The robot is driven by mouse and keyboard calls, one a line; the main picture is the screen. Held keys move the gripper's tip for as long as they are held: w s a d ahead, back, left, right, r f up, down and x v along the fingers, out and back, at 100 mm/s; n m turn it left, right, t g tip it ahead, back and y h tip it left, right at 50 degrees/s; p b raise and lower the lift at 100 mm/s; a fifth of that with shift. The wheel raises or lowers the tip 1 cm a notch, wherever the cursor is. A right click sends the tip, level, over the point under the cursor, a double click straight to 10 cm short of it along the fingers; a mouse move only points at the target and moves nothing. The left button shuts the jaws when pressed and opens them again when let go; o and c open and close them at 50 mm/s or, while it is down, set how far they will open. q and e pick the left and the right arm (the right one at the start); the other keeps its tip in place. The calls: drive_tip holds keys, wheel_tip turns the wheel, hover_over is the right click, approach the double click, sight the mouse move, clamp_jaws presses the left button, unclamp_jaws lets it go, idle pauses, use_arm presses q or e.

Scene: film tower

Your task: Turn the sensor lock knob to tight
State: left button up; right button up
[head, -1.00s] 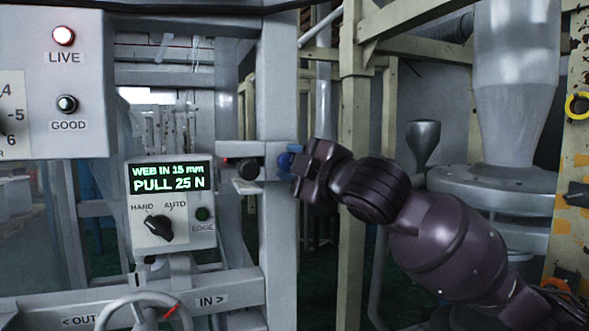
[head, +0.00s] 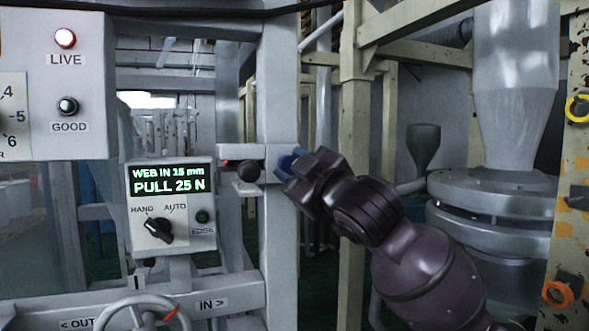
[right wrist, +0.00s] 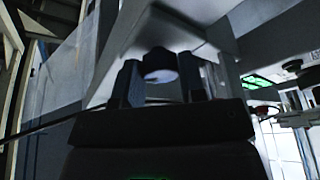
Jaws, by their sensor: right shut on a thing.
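A light grey bracket (head: 229,152) crosses the grey upright post in the head view. My right gripper (head: 288,163) is at the bracket's right end, its blue fingers turned toward it. In the right wrist view, a round dark knob with a pale purple face (right wrist: 160,66) sits between the two fingers of the right gripper (right wrist: 162,82), which is shut on it. In the head view this knob is hidden by the fingers and post. No tight or loose marking is readable. My left gripper is not in view.
A display panel (head: 171,206) reads WEB IN 15 mm, PULL 25 N. A handwheel (head: 140,312) is below. A cream frame post (head: 354,200) stands behind my right arm.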

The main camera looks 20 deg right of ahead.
drive_tip(key=shift+f, duration=0.1)
drive_tip(key=o, duration=0.9)
drive_tip(key=b+v, duration=0.1)
drive_tip(key=v, duration=0.9)
drive_tip(key=shift+s+d, duration=0.1)
drive_tip(key=shift+s, duration=0.25)
